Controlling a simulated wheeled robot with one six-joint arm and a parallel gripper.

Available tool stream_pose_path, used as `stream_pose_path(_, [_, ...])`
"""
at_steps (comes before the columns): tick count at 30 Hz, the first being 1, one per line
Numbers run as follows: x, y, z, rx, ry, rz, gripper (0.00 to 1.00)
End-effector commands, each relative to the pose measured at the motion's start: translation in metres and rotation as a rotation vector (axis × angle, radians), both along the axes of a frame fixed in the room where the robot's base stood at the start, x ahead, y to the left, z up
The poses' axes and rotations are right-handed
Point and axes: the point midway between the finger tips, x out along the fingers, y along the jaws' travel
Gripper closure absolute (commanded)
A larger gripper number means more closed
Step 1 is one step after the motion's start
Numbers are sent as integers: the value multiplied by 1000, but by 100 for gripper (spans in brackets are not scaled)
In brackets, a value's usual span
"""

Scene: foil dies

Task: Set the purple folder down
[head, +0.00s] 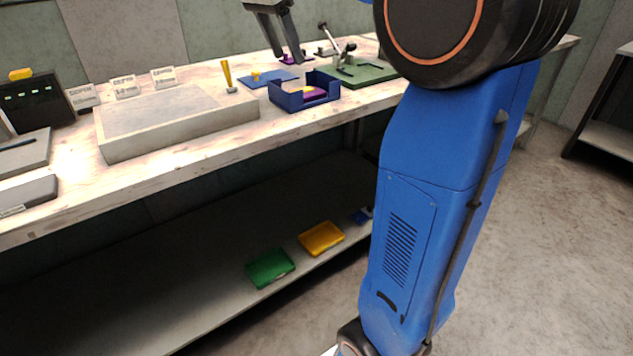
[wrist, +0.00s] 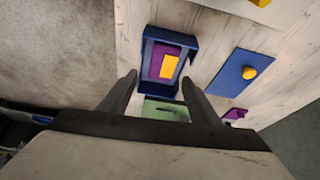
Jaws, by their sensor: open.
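A flat purple piece, which looks like the purple folder (head: 317,95), lies inside a dark blue open-fronted tray (head: 290,103) on the bench. In the wrist view the purple folder (wrist: 155,67) lies in the blue tray (wrist: 149,88) with a yellow block (wrist: 169,67) on top of it. My gripper (head: 287,56) is above the bench, up and left of the tray. In the wrist view my gripper (wrist: 159,79) has its fingers apart with nothing between them. Another small purple piece (wrist: 236,114) shows beside the tray, partly cut off from clear view.
A blue plate (wrist: 240,73) with a yellow knob (wrist: 249,73) lies beside the tray. A green base with a lever (head: 362,73) stands behind right. A pale slab (head: 180,125) fills the left bench. Green (head: 270,268) and yellow (head: 321,238) trays lie on the lower shelf.

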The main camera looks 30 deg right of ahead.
Motion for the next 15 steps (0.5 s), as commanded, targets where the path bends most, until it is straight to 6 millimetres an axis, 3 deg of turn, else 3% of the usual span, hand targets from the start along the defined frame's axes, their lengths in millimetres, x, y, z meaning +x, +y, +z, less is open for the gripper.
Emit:
stream_pose_path(5, [-46, 14, -23, 38, 19, 219, 44])
stream_pose_path(15, [-138, 46, -93, 82, 32, 697, 44])
